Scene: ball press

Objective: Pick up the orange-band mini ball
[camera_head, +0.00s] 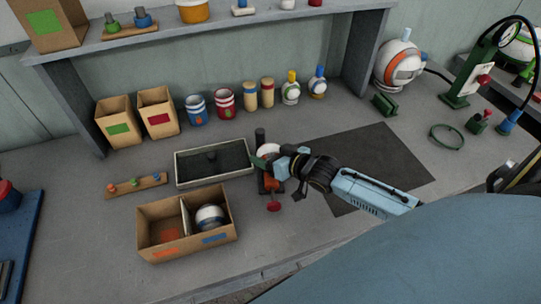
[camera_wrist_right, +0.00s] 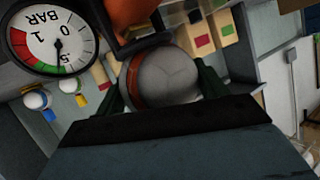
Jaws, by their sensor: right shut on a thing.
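The orange-band mini ball (camera_wrist_right: 168,75) is pale grey-white with an orange band on its left side in the right wrist view. My right gripper (camera_wrist_right: 162,85) has its green fingers on both sides of the ball and is shut on it. In the head view my right gripper (camera_head: 264,161) is over the middle of the bench, by a small black device with a red knob (camera_head: 273,207). The ball is mostly hidden there by the gripper. My left gripper is not in view.
A two-part cardboard box (camera_head: 188,252) has a blue-banded ball (camera_head: 210,217) in its right compartment; its left looks empty. A dark shallow tray (camera_head: 213,182) lies behind it. A pressure gauge (camera_wrist_right: 52,38) is close by in the wrist view. A dark mat (camera_head: 385,165) lies clear.

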